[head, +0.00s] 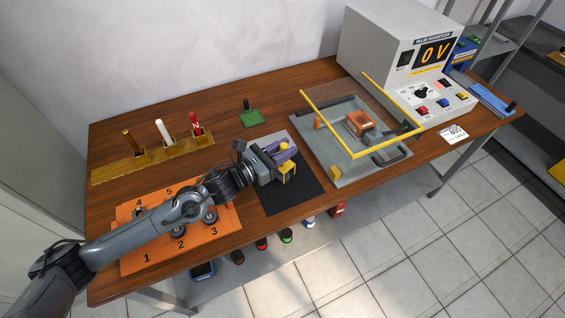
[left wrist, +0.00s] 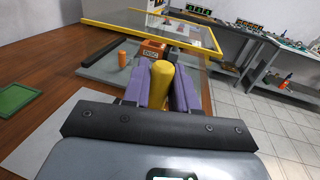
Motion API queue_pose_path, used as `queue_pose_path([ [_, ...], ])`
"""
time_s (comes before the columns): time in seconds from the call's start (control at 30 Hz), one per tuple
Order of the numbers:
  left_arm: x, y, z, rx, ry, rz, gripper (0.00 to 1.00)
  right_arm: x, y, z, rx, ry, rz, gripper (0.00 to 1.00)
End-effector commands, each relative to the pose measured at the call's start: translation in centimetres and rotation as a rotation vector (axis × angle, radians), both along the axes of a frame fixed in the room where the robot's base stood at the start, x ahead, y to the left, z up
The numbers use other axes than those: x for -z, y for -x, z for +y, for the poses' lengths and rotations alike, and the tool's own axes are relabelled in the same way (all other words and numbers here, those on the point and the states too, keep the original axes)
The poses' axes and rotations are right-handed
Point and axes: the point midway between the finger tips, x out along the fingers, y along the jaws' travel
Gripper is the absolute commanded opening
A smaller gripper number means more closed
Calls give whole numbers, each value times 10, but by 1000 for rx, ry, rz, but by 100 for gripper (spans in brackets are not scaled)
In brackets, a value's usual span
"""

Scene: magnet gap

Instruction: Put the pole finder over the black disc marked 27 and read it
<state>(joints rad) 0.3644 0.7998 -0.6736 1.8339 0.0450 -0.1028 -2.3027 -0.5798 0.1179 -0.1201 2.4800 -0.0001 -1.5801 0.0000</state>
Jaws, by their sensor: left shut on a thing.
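My left gripper (head: 284,155) is shut on a yellow legged piece (head: 288,170) over the black mat (head: 297,197). Its rounded yellow top (left wrist: 161,82) stands between the purple fingers in the left wrist view. I cannot tell for sure whether this is the pole finder, or whether its legs touch the mat. No number 27 is readable in either view. Dark round pieces (head: 210,216) sit on the orange board (head: 228,225) with numbered places, partly hidden by my left arm. A disc under the yellow piece cannot be made out. My right gripper is not in view.
A grey machine (head: 392,45) reading 0 V stands at the back right. Before it is a fixture with a yellow-framed clear guard (head: 352,155). A green pad (head: 254,122) bears a small black upright piece (head: 246,104). A wooden rack (head: 115,171) holds several rods at the left.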

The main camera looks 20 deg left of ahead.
Motion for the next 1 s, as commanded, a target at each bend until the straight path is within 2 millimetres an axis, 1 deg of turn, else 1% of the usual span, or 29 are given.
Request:
queue_pose_path([
  [0.17, -1, 0, 0, 0, 1, -1, 0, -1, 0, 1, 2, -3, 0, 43],
  [0.33, -8, 0, 0, 0, 0, -1, 0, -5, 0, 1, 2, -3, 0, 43],
  [1.0, -58, 0, 0, 0, 0, -2, 0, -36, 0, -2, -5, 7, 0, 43],
])
